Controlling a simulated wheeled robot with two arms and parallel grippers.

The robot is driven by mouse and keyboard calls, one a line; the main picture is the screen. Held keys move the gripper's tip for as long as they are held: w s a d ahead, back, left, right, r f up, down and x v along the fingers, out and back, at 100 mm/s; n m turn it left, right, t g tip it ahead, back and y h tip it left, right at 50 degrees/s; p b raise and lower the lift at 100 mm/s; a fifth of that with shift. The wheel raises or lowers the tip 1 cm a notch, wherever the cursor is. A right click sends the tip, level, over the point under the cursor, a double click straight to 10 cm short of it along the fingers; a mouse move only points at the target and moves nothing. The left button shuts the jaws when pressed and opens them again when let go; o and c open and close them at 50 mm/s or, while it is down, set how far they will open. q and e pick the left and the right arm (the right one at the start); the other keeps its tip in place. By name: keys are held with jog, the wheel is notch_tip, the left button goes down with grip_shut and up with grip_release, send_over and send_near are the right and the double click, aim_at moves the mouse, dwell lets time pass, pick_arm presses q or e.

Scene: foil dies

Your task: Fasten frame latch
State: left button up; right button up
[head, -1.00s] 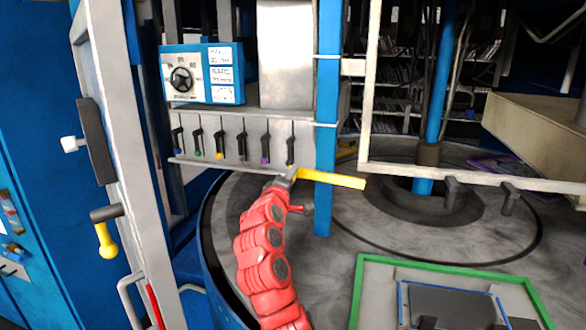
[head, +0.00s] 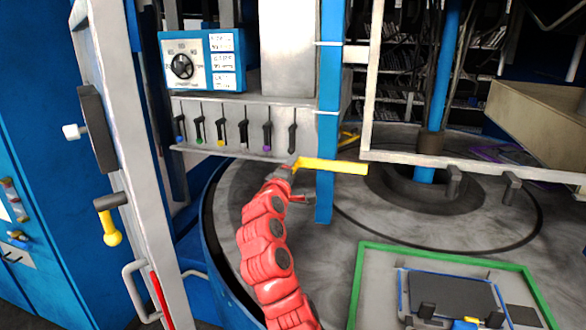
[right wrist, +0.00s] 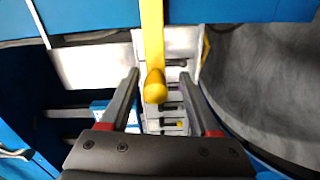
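The frame latch appears as a yellow handle (head: 335,166) lying roughly level across the blue post, its left end at my right gripper (head: 291,168). In the right wrist view the yellow handle (right wrist: 153,35) comes down from the top and ends in a rounded knob between my right gripper's (right wrist: 160,74) two dark fingers. The fingers are apart, with visible gaps on both sides of the knob. What the handle fastens to is unclear. My left gripper is not in view.
The blue post (head: 325,205) and the white frame (head: 460,172) stand by the handle. A row of small levers (head: 243,133) is behind my gripper. Another yellow-knobbed handle (head: 110,230) is on the left door. A green-edged panel (head: 375,252) is lower right.

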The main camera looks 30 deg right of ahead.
jog(key=shift+s+r, duration=0.1)
jog(key=shift+s+a, duration=0.15)
jog(key=shift+a, duration=0.05)
jog(key=b+v, duration=0.5)
jog(key=v, duration=1.1)
jog(key=shift+s+a, duration=0.2)
jog(key=shift+a, duration=0.15)
